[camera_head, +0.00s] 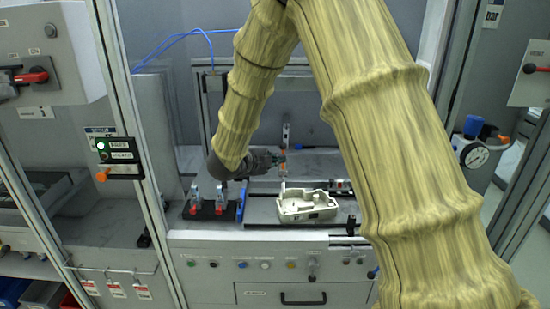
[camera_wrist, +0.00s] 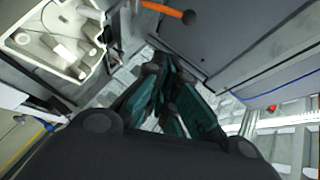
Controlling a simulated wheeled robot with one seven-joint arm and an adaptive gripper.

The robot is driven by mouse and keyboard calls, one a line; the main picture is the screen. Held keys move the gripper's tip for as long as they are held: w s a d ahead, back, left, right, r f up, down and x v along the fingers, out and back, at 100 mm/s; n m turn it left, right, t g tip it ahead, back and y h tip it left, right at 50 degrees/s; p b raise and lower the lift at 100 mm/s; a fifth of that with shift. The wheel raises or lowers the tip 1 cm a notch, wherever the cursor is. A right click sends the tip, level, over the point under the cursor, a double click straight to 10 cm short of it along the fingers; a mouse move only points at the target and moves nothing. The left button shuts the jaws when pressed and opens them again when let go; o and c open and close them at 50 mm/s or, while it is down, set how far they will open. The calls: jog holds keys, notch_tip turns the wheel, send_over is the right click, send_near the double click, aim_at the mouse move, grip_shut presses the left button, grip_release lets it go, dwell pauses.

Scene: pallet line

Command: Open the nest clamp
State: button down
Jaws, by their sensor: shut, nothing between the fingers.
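A cream moulded housing (camera_head: 306,206) sits in the nest on the machine's bench; in the wrist view it shows at the upper left (camera_wrist: 62,38). An orange clamp lever with a dark round end (camera_wrist: 168,11) runs beside the housing, at the top of the wrist view. In the head view a small orange and silver upright part (camera_head: 283,160) stands behind the housing, at my gripper's tip; I take it for the nest clamp. My gripper (camera_head: 274,160) is shut and empty; its dark green fingers (camera_wrist: 165,75) are together, apart from the lever. Whether the fingers touch the clamp in depth is unclear.
Two small red-handled fixtures (camera_head: 207,205) stand on a dark plate left of the nest. Frame posts (camera_head: 133,150) flank the opening. A button row (camera_head: 265,265) lines the bench front. A pressure gauge (camera_head: 475,156) is at right. My arm hides part of the right side.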

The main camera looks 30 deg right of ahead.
aim_at(283, 168)
jog(key=shift+w+d+f+p, duration=0.65)
jog(key=shift+w+d+f, duration=0.15)
jog(key=shift+w+d, duration=0.45)
jog(key=shift+w+d+f+p, duration=0.6)
jog(key=shift+w+d+f, duration=0.35)
jog(key=shift+d, duration=0.45)
jog(key=shift+w+d+f+p, duration=0.7)
jog(key=shift+w+d, duration=0.5)
jog(key=shift+d, duration=0.1)
jog(key=shift+d+r+p, duration=0.15)
jog(key=shift+d+p, duration=0.05)
jog(key=shift+p, duration=0.1)
